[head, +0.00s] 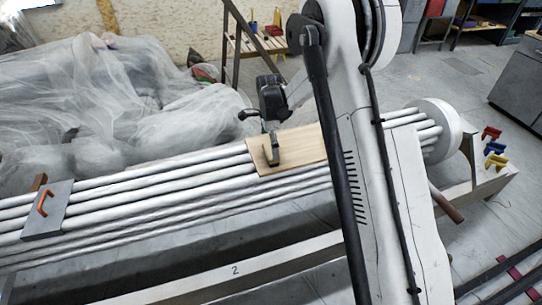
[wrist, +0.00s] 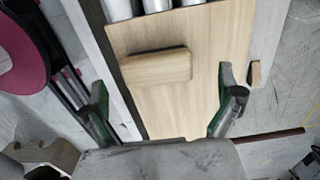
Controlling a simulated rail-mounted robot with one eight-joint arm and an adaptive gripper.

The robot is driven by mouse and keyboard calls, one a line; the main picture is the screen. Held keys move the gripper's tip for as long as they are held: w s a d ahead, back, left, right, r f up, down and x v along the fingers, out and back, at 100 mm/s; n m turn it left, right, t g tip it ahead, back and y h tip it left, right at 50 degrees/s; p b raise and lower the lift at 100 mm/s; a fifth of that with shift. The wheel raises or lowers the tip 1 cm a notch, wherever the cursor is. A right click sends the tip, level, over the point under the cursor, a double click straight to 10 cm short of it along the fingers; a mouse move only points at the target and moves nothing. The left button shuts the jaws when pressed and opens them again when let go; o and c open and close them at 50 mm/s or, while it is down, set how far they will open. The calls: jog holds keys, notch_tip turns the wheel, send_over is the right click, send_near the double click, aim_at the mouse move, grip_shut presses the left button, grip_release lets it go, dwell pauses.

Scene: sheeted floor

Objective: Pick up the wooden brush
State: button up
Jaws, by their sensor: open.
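In the wrist view the wooden handle (wrist: 157,68) sits on the board (wrist: 205,45), left of the view's middle. No bristles show. My gripper (head: 259,122) is above the board's left end in the head view. In the wrist view my gripper (wrist: 163,92) is open and empty, its two green-edged fingers apart. The handle lies ahead of the fingers, nearer the left one; I cannot tell the height gap.
The silver pipes (head: 150,188) run along a low frame. A grey board with an orange handle (head: 42,203) lies on them at left. Plastic-covered heaps (head: 90,90) stand behind. Red, blue and yellow pieces (head: 494,148) are at right. Open floor (head: 420,78) shows behind my arm.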

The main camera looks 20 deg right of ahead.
jog(key=f, duration=0.2)
jog(key=f+b, duration=0.1)
jog(key=f, duration=0.1)
jog(key=shift+s+d+f, duration=0.2)
jog(key=shift+f, duration=0.1)
jog(key=c, duration=1.2)
jog(key=shift+r, duration=0.2)
jog(key=shift+r, duration=0.65)
notch_tip(320, 180, up, 3)
jog(key=shift+f+p, duration=0.15)
jog(key=shift+p, duration=0.45)
jog(key=s+a+r+p, duration=0.2)
jog(key=a+r, duration=0.4)
jog(key=a, duration=0.5)
jog(key=shift+s+r, duration=0.35)
jog(key=shift+s, duration=0.45)
jog(key=shift+a, duration=0.1)
